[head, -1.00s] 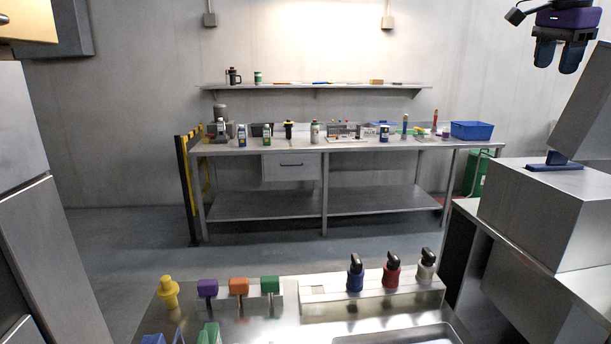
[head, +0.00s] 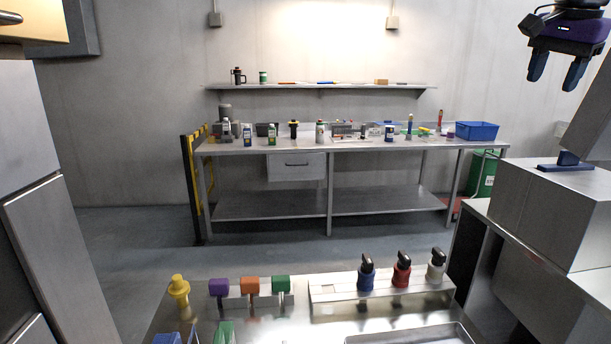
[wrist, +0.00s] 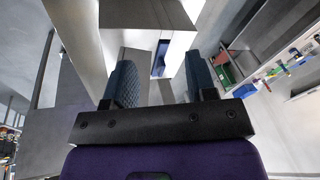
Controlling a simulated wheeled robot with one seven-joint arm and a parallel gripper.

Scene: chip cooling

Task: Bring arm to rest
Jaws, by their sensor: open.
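My gripper (head: 556,72) hangs at the upper right of the head view, its two dark blue fingers pointing down and spread apart with nothing between them. In the wrist view the fingers (wrist: 158,88) stand apart, also with nothing between them. The gripper is high in the air, above and behind the grey box-shaped machine (head: 545,220) as seen from the head camera, and touches nothing. A small blue part (head: 567,162) sits on top of that machine.
A metal bench (head: 330,315) in front holds a yellow piece (head: 179,290), coloured blocks and several bottle-like tools. A long workbench (head: 350,146) with bottles and a blue bin (head: 477,131) stands at the wall. The floor between them is clear.

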